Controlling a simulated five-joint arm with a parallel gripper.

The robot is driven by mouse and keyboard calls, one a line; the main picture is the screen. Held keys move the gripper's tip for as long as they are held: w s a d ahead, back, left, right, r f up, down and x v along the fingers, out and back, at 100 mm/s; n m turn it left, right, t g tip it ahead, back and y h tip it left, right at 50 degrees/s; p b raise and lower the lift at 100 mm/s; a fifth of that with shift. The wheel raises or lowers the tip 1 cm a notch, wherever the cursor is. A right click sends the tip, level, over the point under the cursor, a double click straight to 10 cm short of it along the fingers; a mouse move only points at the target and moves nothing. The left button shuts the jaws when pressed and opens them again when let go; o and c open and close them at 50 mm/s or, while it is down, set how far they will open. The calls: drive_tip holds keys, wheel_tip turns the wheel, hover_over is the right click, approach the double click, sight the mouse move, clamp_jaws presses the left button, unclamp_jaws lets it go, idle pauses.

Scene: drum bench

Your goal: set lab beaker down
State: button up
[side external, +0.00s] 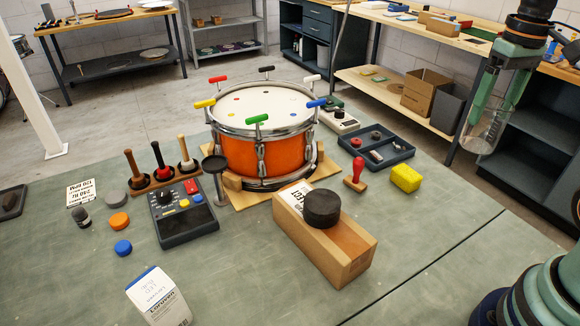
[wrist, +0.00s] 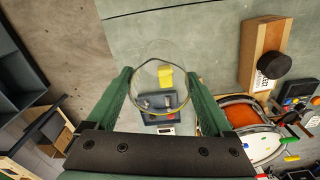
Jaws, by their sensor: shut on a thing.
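The lab beaker (side external: 485,130) is clear glass and hangs between the green fingers of my gripper (side external: 496,97) at the upper right of the side view. My gripper is shut on it and holds it in the air, clear of the bench top. In the wrist view the beaker's round rim (wrist: 160,77) shows between the two finger ends of my gripper (wrist: 160,88). Through the glass I see the yellow block and the dark parts tray.
The green bench top (side external: 440,235) has free room at right. Near it are a yellow block (side external: 406,178), a red-handled stamp (side external: 355,174), a divided tray (side external: 376,148), a wooden box (side external: 325,240) with a black puck (side external: 322,208), and an orange drum (side external: 240,155).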

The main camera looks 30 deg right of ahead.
sight(481, 146)
drive_tip(key=shift+s+d+f, duration=0.1)
drive_tip(key=shift+s+f, duration=0.2)
drive_tip(key=shift+f, duration=0.05)
wheel_tip(481, 146, down, 20)
drive_tip(key=shift+r, duration=0.2)
drive_tip(key=o, duration=1.2)
drive_tip(key=shift+f, duration=0.15)
wheel_tip(481, 146, up, 12)
drive_tip(key=shift+s+f, duration=0.1)
drive_tip(key=shift+s, duration=0.05)
drive_tip(key=shift+a+r, duration=0.25)
drive_tip(key=shift+r, duration=0.1)
drive_tip(key=w+a+r+n+t, duration=0.1)
drive_tip(key=a+r, duration=0.1)
drive_tip(key=a, duration=0.2)
drive_tip(key=a+r+n+t, duration=0.1)
drive_tip(key=a+r+t, duration=0.1)
drive_tip(key=a, duration=0.2)
drive_tip(key=w+a+r+t, duration=0.1)
drive_tip(key=a+r+t, duration=0.1)
drive_tip(key=a+r, duration=0.1)
drive_tip(key=shift+w+a+n, duration=0.3)
drive_tip(key=shift+a+n, duration=0.1)
drive_tip(key=shift+a, duration=0.3)
